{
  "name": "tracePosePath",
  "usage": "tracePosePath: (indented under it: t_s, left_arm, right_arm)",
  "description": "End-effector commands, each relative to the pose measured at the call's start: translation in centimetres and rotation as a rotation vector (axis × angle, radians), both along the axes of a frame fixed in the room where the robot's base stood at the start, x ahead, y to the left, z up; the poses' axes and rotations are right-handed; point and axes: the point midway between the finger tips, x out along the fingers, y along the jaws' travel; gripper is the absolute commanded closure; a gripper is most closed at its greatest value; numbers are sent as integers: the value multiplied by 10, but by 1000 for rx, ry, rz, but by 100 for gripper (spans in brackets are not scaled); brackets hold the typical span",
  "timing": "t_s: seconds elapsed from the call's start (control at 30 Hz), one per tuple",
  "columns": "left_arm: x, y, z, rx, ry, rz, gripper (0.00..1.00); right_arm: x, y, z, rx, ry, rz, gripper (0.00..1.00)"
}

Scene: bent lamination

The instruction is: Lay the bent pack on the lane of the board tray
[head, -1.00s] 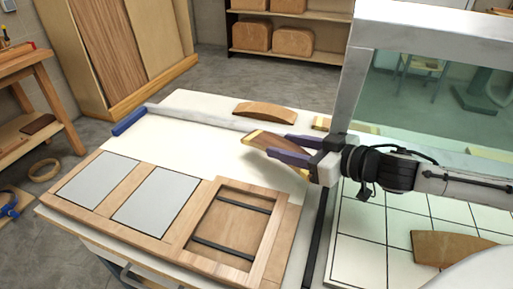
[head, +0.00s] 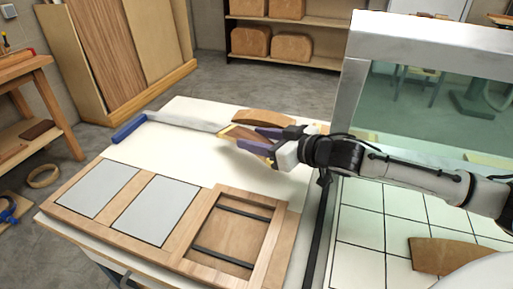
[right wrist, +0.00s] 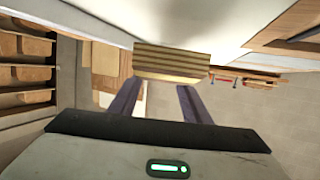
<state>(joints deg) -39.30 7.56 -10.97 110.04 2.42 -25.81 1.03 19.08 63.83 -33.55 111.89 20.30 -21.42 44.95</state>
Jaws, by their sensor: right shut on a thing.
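My right gripper (head: 262,142) is shut on the bent pack (head: 235,131), a curved wooden piece held above the white table top. In the right wrist view the pack (right wrist: 171,63) shows layered edges beyond the two purple fingers (right wrist: 158,100). The board tray (head: 113,229) lies at the table's front, below and to the left of the gripper. It has two flat grey panels and, at its right end, a recessed frame with two dark strips (head: 222,257). The pack is apart from the tray. My left gripper is not in view.
Another curved wooden piece (head: 263,116) lies behind the gripper. A blue-ended roller or bar (head: 128,128) lies at the table's left. A framed glass panel (head: 430,115) stands at right, above a gridded surface (head: 372,232) holding a curved board (head: 443,256). The white table between tray and roller is clear.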

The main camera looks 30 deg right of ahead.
Motion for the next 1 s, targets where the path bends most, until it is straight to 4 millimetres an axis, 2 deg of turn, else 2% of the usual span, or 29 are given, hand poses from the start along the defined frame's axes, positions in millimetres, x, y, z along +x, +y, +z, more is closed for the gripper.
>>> tracePosePath:
  t_s: [0.27, 0.6, 0.63, 0.7, 1.0]
  left_arm:
    - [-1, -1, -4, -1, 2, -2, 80]
    - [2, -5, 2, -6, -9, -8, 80]
    - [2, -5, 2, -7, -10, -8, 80]
    - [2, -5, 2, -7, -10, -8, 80]
    - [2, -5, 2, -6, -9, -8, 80]
  right_arm:
    - [0, 1, -33, 0, 1, 1, 93]
    - [0, 0, -37, 0, 0, 0, 93]
    - [0, 0, -37, -1, 1, 0, 52]
    - [0, 0, -36, -1, 1, 0, 40]
    - [0, 0, -35, -1, 0, 0, 38]
